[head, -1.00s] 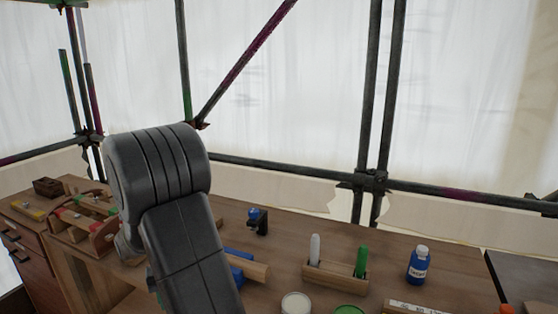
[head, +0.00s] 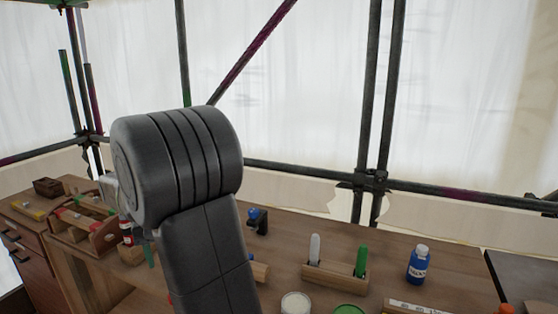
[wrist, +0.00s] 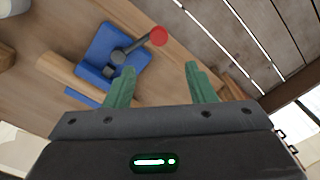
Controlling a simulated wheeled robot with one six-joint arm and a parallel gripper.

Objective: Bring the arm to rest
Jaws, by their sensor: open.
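My gripper (wrist: 160,77) shows in the wrist view with its two green fingers spread apart and nothing between them. Beyond the fingers, apart from them, is a blue holder (wrist: 98,48) on the wooden workbench (wrist: 40,110), with a dark tool and a red round end across it. In the head view my arm stands up in front of the bench (head: 300,250). It hides part of the bench, and I cannot make out the gripper's fingers there.
A wooden rack (head: 335,278) holds a white and a green stick. A blue bottle (head: 418,266), a white pot (head: 296,303) and a green-topped pot (head: 349,309) stand nearby. A wooden tool carrier (head: 85,228) is at left. Scaffold poles (head: 368,120) stand behind the bench.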

